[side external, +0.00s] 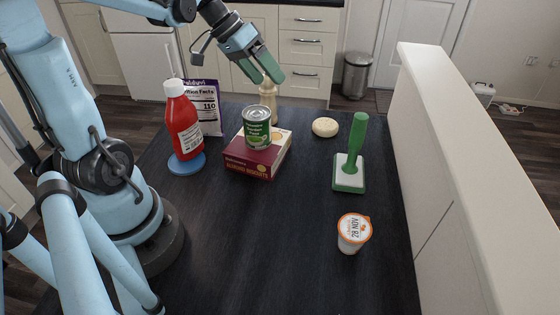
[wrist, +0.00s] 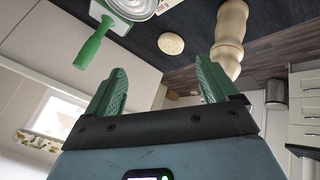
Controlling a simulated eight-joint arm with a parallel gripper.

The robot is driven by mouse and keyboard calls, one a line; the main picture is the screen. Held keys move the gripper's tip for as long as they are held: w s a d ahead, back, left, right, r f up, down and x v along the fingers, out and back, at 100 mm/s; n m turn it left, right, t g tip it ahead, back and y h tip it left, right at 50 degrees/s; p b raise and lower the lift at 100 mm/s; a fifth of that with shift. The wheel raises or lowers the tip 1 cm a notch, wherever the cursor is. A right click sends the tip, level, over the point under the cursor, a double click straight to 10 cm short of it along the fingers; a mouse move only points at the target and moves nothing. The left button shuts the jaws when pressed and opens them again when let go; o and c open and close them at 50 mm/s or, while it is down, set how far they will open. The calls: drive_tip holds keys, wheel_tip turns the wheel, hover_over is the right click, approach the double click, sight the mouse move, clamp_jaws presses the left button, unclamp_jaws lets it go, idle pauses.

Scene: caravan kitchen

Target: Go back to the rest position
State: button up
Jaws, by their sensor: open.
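My gripper (side external: 267,79) is raised above the back of the dark table in the side view, tilted down to the right. Its two green fingers are apart with nothing between them. In the wrist view the open fingers (wrist: 160,68) also hold nothing. A green can (side external: 257,128) stands upright on a red biscuit box (side external: 258,155), below and in front of my gripper and apart from it. A pale wooden turned object (side external: 269,103) stands behind the box, near below the fingers in the picture.
A red bottle (side external: 184,122) stands on a blue disc (side external: 186,165), beside a purple packet (side external: 204,103). A round pale item (side external: 325,127), a green-handled brush (side external: 349,170) and an orange-rimmed cup (side external: 353,232) are to the right. The table's front middle is clear. A white-topped partition (side external: 450,130) borders the right.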

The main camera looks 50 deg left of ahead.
drive_tip(key=a+m+t+h, duration=0.1)
drive_tip(key=a+t+h, duration=0.1)
drive_tip(key=a, duration=1)
drive_tip(key=shift+a+t+h, duration=0.15)
drive_tip(key=shift+t+h, duration=0.15)
drive_tip(key=shift+h, duration=0.3)
drive_tip(key=shift+f, duration=0.1)
